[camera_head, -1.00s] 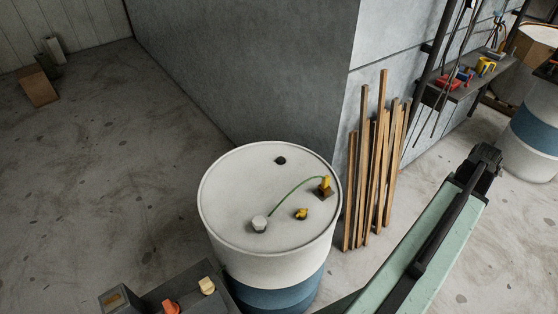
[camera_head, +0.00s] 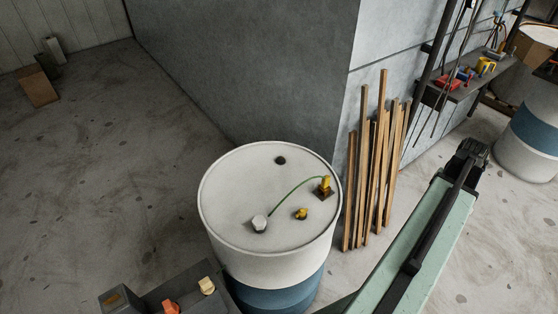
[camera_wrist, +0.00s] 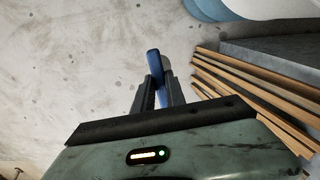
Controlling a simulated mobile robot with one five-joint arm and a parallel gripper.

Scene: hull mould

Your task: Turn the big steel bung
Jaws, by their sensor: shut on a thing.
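A white and blue drum (camera_head: 225,180) stands upright in the middle of the head view. On its lid are a pale grey steel bung (camera_head: 260,223), a small brass fitting (camera_head: 302,213) and a dark round opening (camera_head: 280,160). In the wrist view my gripper (camera_wrist: 158,85) is shut on a blue-handled tool (camera_wrist: 153,64), with a grey part beside the blue. The tool's far end is hard to make out. My gripper is over the floor, away from the drum lid.
A yellow clamp (camera_head: 325,186) with a green wire sits on the lid. Wooden strips (camera_head: 375,175) lean on the grey block (camera_head: 250,70), close right of the drum. A shelf (camera_head: 465,88) and another drum (camera_head: 528,140) are at the right. The floor at left is mostly clear.

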